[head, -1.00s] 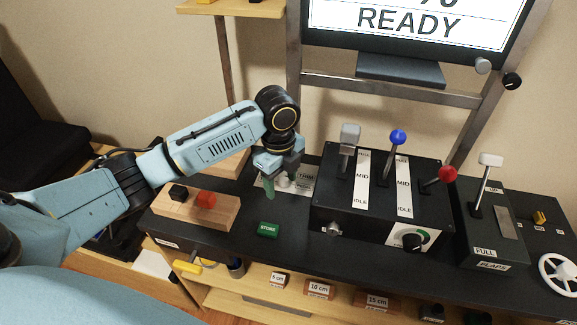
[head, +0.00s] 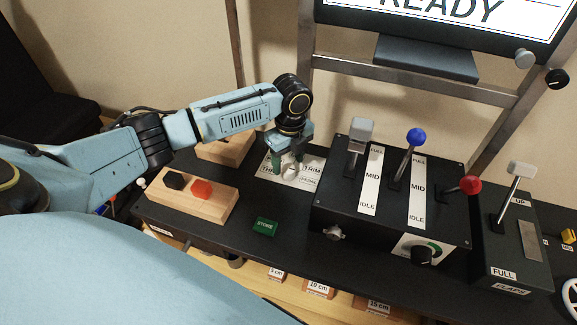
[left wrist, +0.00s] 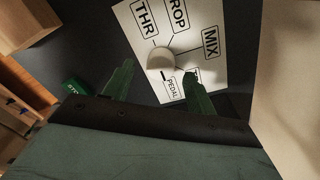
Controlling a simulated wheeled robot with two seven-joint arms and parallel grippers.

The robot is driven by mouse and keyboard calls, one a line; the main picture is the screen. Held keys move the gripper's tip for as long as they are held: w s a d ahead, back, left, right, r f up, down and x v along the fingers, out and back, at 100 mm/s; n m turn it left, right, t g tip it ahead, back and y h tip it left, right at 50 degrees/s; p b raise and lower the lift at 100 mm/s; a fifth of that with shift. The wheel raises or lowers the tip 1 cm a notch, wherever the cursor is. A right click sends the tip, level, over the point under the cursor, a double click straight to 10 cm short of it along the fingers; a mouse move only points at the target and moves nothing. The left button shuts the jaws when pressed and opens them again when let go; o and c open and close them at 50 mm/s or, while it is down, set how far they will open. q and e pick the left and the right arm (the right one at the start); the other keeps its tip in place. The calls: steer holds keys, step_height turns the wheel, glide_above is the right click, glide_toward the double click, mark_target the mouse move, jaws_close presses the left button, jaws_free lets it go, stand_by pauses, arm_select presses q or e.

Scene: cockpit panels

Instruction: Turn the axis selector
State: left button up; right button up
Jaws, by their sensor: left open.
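The axis selector is a pale round knob (left wrist: 161,59) on a white label plate (left wrist: 205,25) with THR, PROP, MIX and PEDAL markings and one more label partly hidden by a finger. In the head view the knob (head: 290,172) sits on its plate (head: 309,172), left of the lever box. My left gripper (head: 287,161) points down over the plate, its green fingers close by the knob. In the left wrist view my left gripper (left wrist: 158,84) is open, one finger on each side, with the knob beyond the tips. I cannot tell whether they touch it. My right gripper is not in view.
The lever box (head: 385,190) with grey, blue and red levers stands right of the plate. A wooden block (head: 190,198) with black and red buttons lies to the left. A green STORE block (head: 265,226) sits in front. The flaps box (head: 510,240) is farther right.

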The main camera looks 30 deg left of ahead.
arm_select(q)
steer(key=shift+f, duration=1.1)
